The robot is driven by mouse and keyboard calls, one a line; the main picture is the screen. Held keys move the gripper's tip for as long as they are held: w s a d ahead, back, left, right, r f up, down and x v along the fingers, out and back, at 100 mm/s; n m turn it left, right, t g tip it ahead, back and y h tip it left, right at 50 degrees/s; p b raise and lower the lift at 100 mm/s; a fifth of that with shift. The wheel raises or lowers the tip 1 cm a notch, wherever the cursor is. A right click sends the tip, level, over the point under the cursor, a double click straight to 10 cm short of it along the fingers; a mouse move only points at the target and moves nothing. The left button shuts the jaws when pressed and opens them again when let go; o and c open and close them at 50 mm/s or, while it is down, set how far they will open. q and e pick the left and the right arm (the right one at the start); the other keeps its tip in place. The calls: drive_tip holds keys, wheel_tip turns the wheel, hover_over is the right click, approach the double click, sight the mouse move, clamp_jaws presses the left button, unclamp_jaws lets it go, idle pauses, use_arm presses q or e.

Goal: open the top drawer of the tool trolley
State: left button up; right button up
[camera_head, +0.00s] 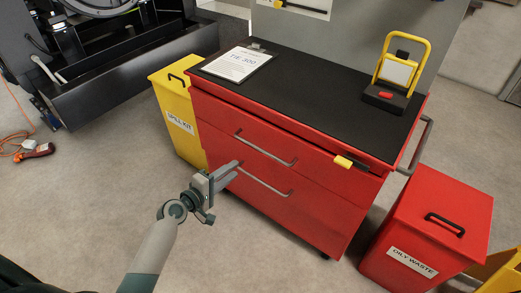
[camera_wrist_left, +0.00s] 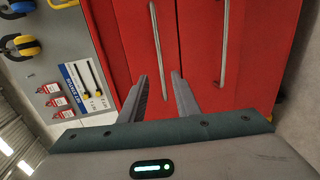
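The red tool trolley (camera_head: 290,215) has a black top and stands in the middle of the head view. Its front has an upper bar handle (camera_head: 265,149) and a lower bar handle (camera_head: 265,183). A yellow catch (camera_head: 343,162) is near the top right of the front. The drawers look shut. My left gripper (camera_head: 235,170) is in front of the trolley's left part, fingers towards the front. In the left wrist view its fingers (camera_wrist_left: 160,88) are apart, with the upper handle (camera_wrist_left: 156,45) lined up between them; contact cannot be told. My right gripper is not in view.
A yellow spill kit bin (camera_head: 183,135) stands left of the trolley, and a red oily waste bin (camera_head: 430,225) stands right. Floor in front is clear.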

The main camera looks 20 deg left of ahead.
sight(261, 149)
use_arm(q)
drive_tip(key=b+x, duration=0.1)
drive_tip(key=x, duration=1.6)
clamp_jaws()
